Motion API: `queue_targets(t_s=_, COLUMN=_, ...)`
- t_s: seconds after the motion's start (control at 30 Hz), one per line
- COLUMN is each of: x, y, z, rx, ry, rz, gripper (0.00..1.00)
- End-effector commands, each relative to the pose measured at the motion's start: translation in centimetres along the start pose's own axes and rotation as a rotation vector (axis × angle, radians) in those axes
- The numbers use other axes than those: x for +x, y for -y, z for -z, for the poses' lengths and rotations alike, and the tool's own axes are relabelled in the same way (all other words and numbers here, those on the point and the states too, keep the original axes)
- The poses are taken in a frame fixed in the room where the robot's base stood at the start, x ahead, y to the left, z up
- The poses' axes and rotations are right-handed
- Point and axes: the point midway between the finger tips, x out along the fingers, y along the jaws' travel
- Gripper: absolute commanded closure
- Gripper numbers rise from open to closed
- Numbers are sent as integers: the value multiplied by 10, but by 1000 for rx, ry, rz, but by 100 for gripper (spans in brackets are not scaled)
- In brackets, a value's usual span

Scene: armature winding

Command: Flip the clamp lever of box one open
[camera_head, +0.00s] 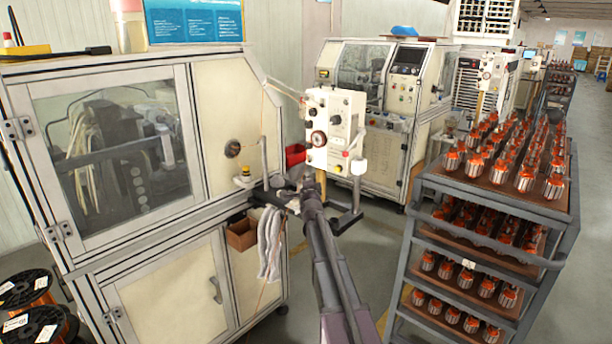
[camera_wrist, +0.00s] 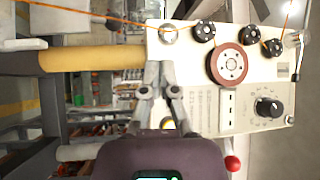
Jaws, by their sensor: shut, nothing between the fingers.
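A white box (camera_head: 343,112) with rollers and dials stands at the front machine's right side; I cannot tell whether it is box one. In the wrist view the same white box (camera_wrist: 205,130) shows a red-brown wheel (camera_wrist: 230,65), black rollers and a black dial (camera_wrist: 269,107). A red ball knob (camera_wrist: 232,163) sticks out at its lower edge; whether it belongs to the clamp lever is unclear. My gripper (camera_wrist: 161,72) has its fingers together, empty, in front of the box's left part; contact cannot be told. In the head view my gripper (camera_head: 303,184) is small, below and left of the box.
The winding machine (camera_head: 230,95) stands left, with grey-white gloves (camera_head: 270,243) hanging at its side. A rack (camera_head: 573,205) of orange-and-silver armatures stands right. Orange wire (camera_wrist: 85,12) crosses above my gripper, and a yellow-brown bar (camera_wrist: 90,57) lies left of it. Open floor lies between machine and rack.

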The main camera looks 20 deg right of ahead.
Motion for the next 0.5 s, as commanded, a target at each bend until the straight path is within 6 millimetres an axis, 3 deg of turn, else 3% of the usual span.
queue_targets(t_s=0.2, x=-34, y=25, z=8, rx=0, ry=0, rz=0, gripper=100)
queue_targets(t_s=0.5, x=-57, y=39, z=12, rx=-1, ry=1, rz=0, gripper=100)
